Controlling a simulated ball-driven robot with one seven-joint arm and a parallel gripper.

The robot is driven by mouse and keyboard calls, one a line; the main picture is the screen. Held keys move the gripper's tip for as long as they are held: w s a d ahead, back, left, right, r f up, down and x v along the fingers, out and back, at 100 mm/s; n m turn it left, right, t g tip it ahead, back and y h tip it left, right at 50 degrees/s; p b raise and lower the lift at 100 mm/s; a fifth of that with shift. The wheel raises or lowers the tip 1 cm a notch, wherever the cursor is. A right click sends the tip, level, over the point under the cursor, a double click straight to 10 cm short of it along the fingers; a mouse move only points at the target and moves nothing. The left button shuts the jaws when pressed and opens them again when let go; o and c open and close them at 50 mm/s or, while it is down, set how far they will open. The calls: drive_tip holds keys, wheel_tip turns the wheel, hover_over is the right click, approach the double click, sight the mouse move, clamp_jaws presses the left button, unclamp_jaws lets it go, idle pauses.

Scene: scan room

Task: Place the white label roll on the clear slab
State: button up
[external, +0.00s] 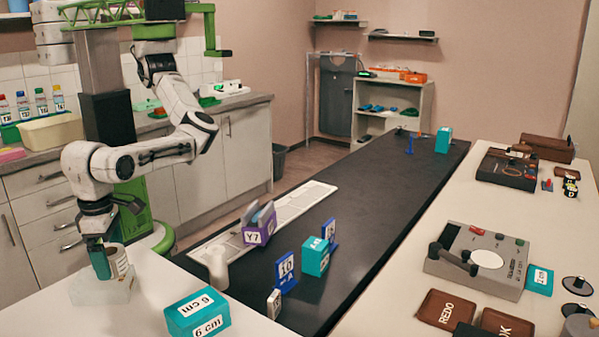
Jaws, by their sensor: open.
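A clear, whitish slab (88,292) lies on the white table at the lower left. A white roll (120,264) with dark print on its side stands upright over the slab and looks to be resting on it. My gripper (103,262) points down at the roll, open, with a teal finger in front of the roll's left side. The other finger is hidden, so I cannot tell whether the fingers touch the roll.
A teal "6 cm" box (197,314) sits right of the slab. A plain white cylinder (218,268) stands near the dark belt (370,200). On the belt are a purple Y7 holder (259,232), a teal box (315,257) and blue number stands (285,271).

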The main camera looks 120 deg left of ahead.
sight(109, 251)
wheel_tip(109, 251, up, 12)
drive_tip(key=b, duration=0.1)
drive_tip(key=shift+r, duration=0.15)
idle(0.4)
